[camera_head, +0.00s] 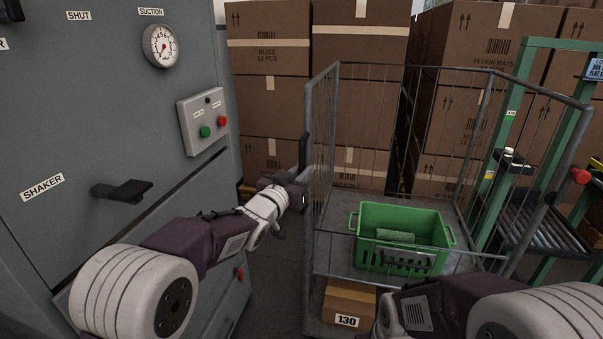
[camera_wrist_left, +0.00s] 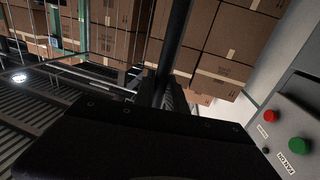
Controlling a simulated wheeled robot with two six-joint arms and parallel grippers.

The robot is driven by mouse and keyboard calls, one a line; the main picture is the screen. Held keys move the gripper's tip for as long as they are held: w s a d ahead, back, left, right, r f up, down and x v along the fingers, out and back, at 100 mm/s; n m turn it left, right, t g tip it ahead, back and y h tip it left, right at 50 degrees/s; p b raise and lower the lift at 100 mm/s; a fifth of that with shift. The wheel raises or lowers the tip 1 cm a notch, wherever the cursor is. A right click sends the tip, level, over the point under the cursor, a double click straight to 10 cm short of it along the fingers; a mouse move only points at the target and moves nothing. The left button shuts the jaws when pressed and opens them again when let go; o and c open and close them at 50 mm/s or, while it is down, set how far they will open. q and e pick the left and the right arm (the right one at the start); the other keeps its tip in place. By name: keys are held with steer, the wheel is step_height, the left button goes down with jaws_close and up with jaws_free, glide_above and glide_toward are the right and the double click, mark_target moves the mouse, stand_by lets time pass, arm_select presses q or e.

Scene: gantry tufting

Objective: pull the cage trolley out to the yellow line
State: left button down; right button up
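The cage trolley (camera_head: 322,150) is a grey wire-mesh cage on the floor in the middle of the head view. A green crate (camera_head: 399,240) and a brown carton marked 130 (camera_head: 348,305) are in its lower part. My left gripper (camera_head: 302,186) is at the trolley's near left upright, beside a black vertical bar (camera_head: 304,150). In the left wrist view a dark bar (camera_wrist_left: 176,35) runs down to the fingertips (camera_wrist_left: 165,94). The dark gripper body hides whether the fingers are closed on it. No yellow line shows.
A grey machine cabinet (camera_head: 90,130) with a black handle (camera_head: 122,191) and a button box (camera_head: 203,120) stands close on the left. Stacked cartons (camera_head: 268,110) fill the back. A green-framed roller conveyor (camera_head: 525,205) stands right of the trolley. A narrow floor strip shows between cabinet and trolley.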

arm_select(q)
steer(key=c, duration=1.4)
jaws_free()
steer(key=shift+r, duration=0.2)
steer(key=shift+o, duration=0.2)
steer(key=shift+f, duration=0.1)
steer(key=v, duration=0.9)
